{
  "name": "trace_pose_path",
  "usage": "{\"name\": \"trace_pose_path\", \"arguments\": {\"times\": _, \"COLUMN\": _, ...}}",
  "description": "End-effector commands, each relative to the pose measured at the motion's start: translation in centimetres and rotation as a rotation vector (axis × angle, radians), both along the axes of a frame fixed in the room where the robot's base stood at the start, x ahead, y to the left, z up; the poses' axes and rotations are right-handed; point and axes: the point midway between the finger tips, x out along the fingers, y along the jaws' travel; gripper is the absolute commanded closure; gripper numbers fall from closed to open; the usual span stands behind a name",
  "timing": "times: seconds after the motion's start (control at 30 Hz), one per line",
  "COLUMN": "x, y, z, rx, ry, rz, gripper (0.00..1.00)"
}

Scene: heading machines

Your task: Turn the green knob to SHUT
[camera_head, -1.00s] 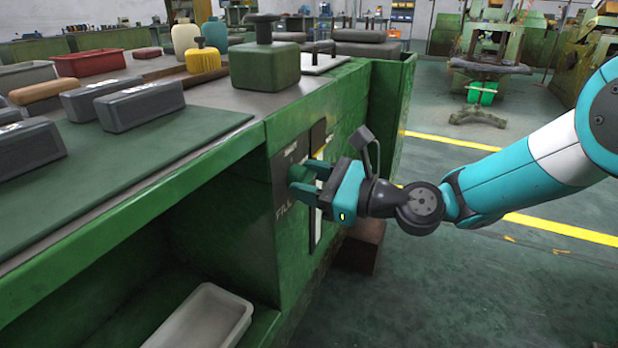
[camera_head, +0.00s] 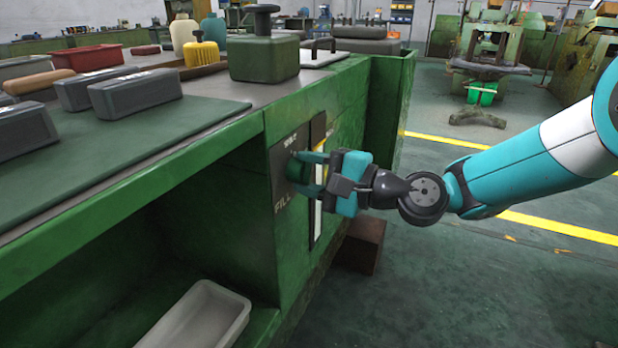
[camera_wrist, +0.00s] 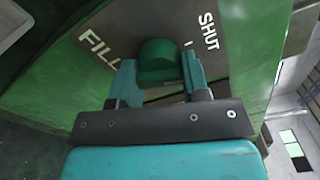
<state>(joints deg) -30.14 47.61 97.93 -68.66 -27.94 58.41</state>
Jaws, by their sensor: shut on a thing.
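The green knob (camera_wrist: 158,62) sits on a dark plate on the green cabinet's side, between the words FILL and SHUT in the wrist view. My gripper (camera_wrist: 157,80) is shut on the knob, with one teal finger on each side of it. In the head view my gripper (camera_head: 308,173) reaches the plate (camera_head: 283,165) from the right, and its fingers hide much of the knob. FILL is readable low on the plate there; the upper word is small. Which word the knob points to is unclear.
A green bench top (camera_head: 120,150) holds grey blocks (camera_head: 135,93) and a green box with a black handle (camera_head: 264,58). A grey tray (camera_head: 205,318) lies on the lower shelf. A brown block (camera_head: 361,245) stands on the floor below my gripper.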

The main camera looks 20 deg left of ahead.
Motion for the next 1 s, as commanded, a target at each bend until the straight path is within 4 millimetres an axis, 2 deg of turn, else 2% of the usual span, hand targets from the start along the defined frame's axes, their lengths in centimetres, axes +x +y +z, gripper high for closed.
{"name": "trace_pose_path", "arguments": {"times": 0.4, "x": 0.0, "y": -0.02, "z": -0.11, "rx": -0.02, "ry": -0.237, "rz": 0.0, "gripper": 0.81}}
{"name": "trace_pose_path", "arguments": {"times": 1.0, "x": 0.0, "y": -0.02, "z": -0.03, "rx": -0.025, "ry": -0.289, "rz": 0.001, "gripper": 0.81}}
